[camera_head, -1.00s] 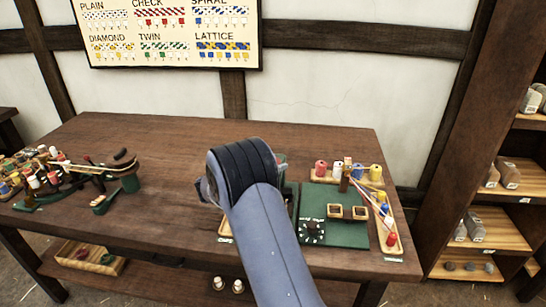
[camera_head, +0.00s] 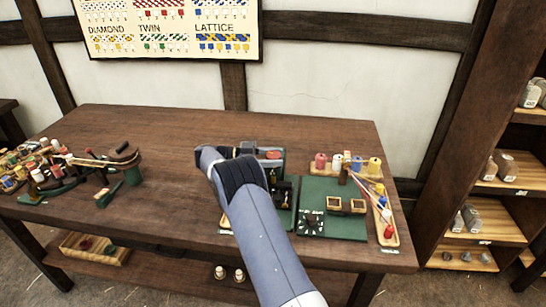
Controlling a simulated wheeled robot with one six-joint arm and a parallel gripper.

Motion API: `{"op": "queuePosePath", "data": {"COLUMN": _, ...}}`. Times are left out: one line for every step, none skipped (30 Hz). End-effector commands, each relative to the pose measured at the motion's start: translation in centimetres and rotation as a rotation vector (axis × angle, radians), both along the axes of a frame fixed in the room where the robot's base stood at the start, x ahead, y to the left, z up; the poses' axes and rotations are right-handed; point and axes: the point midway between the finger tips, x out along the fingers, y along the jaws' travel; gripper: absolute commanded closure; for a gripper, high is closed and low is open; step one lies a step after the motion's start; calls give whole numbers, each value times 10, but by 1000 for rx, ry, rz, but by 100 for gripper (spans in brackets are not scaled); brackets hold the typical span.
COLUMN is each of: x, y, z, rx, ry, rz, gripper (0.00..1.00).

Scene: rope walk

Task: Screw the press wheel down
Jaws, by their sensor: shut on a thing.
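The press (camera_head: 281,192) is a dark green and black device on the table, right of the middle, and my arm hides much of it. A small red part (camera_head: 272,155), which looks like its press wheel, shows at its top. My gripper (camera_head: 272,148) is at the top of the press, shut on the wheel. Its fingertips are small and partly hidden, so the exact grip is hard to see.
A braiding device (camera_head: 120,160) and several spools are at left. The table's middle (camera_head: 180,150) is clear.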

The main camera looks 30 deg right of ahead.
Motion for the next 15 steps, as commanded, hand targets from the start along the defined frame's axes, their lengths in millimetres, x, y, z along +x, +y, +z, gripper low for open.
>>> {"op": "queuePosePath", "data": {"x": 0, "y": -1, "z": 2, "rx": -3, "ry": -3, "rz": -6, "gripper": 78}}
{"op": "queuePosePath", "data": {"x": 0, "y": -1, "z": 2, "rx": -3, "ry": -3, "rz": -8, "gripper": 78}}
{"op": "queuePosePath", "data": {"x": 0, "y": -1, "z": 2, "rx": -3, "ry": -3, "rz": -10, "gripper": 78}}
{"op": "queuePosePath", "data": {"x": 0, "y": -1, "z": 2, "rx": -4, "ry": -3, "rz": -11, "gripper": 78}}
{"op": "queuePosePath", "data": {"x": 0, "y": -1, "z": 2, "rx": -4, "ry": -3, "rz": -12, "gripper": 78}}
{"op": "queuePosePath", "data": {"x": 0, "y": -1, "z": 2, "rx": -4, "ry": -3, "rz": -12, "gripper": 78}}
{"op": "queuePosePath", "data": {"x": 0, "y": -1, "z": 2, "rx": -4, "ry": -3, "rz": -12, "gripper": 78}}
{"op": "queuePosePath", "data": {"x": 0, "y": -1, "z": 2, "rx": -4, "ry": -3, "rz": -12, "gripper": 78}}
{"op": "queuePosePath", "data": {"x": 0, "y": -1, "z": 2, "rx": -4, "ry": -3, "rz": -12, "gripper": 78}}
{"op": "queuePosePath", "data": {"x": 0, "y": -1, "z": 2, "rx": -4, "ry": -3, "rz": -11, "gripper": 78}}
{"op": "queuePosePath", "data": {"x": 0, "y": -1, "z": 2, "rx": -4, "ry": -3, "rz": -11, "gripper": 78}}
{"op": "queuePosePath", "data": {"x": 0, "y": -1, "z": 3, "rx": -4, "ry": -3, "rz": -11, "gripper": 78}}
{"op": "queuePosePath", "data": {"x": 0, "y": -1, "z": 3, "rx": -4, "ry": -3, "rz": -11, "gripper": 78}}
{"op": "queuePosePath", "data": {"x": 0, "y": -1, "z": 3, "rx": -4, "ry": -3, "rz": -11, "gripper": 78}}
{"op": "queuePosePath", "data": {"x": 0, "y": -1, "z": 3, "rx": -4, "ry": -4, "rz": -11, "gripper": 52}}
